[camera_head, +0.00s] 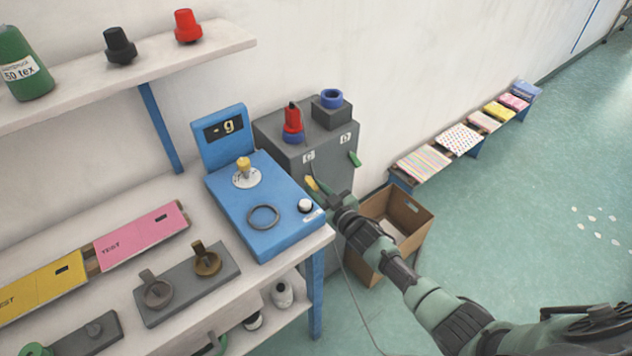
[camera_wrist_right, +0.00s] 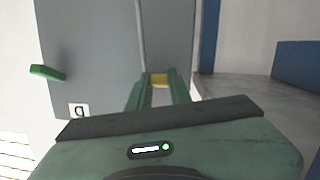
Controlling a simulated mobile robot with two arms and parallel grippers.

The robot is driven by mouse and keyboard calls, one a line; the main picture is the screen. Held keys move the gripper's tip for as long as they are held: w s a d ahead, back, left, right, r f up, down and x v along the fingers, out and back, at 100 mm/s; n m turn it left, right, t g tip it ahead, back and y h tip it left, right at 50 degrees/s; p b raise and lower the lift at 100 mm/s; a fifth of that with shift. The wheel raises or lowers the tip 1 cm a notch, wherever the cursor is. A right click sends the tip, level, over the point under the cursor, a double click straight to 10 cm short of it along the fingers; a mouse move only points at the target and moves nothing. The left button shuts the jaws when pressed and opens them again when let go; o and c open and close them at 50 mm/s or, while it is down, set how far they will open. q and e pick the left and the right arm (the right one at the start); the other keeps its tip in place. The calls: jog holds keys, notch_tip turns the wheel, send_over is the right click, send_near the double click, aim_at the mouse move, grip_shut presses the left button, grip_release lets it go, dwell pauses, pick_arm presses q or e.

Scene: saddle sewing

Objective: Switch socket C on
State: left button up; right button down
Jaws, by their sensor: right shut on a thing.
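A grey cabinet (camera_head: 335,150) stands past the end of the bench, with two small white labels on its top edge, too small to read surely in the head view. A green lever (camera_head: 355,159) sticks out below the right label; it also shows in the right wrist view (camera_wrist_right: 47,72), near an upside-down label (camera_wrist_right: 79,110). A yellow piece (camera_head: 312,184) is below the left label. My right gripper (camera_head: 324,190) is at the cabinet front, shut on the yellow piece (camera_wrist_right: 158,80). Its fingers partly hide the piece. My left gripper is not in view.
A blue scale (camera_head: 262,205) sits on the bench's right end, close to my right arm. A cardboard box (camera_head: 405,215) stands on the floor behind that arm. Red and blue parts (camera_head: 293,123) top the cabinet. The green floor at right is mostly clear.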

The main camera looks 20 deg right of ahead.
aim_at(311, 179)
notch_tip(311, 179, up, 4)
jog(key=g+p, duration=0.2)
jog(key=p, duration=0.3)
jog(key=g+h+p, duration=0.1)
jog(key=g+p, duration=0.1)
jog(key=p, duration=0.4)
jog(key=shift+w+d+f+h, duration=0.1)
jog(key=shift+d+f+h, duration=0.1)
jog(key=shift+h, duration=0.1)
jog(key=shift+w+r+g+p, duration=0.1)
jog(key=shift+g+p, duration=0.3)
jog(key=shift+g, duration=0.2)
jog(key=shift+w+a+r+n+g+h, duration=0.15)
jog(key=shift+n+g+h, duration=0.15)
jog(key=shift+g, duration=0.4)
jog(key=shift+w+a+r+g+h+b, duration=0.1)
jog(key=shift+r+g+h+b, duration=0.1)
jog(key=shift+g, duration=0.35)
jog(key=shift+r+g+h+b, duration=0.1)
jog(key=shift+g+h+b, duration=0.1)
jog(key=shift+g, duration=0.35)
jog(key=c, duration=1.3)
grip_release()
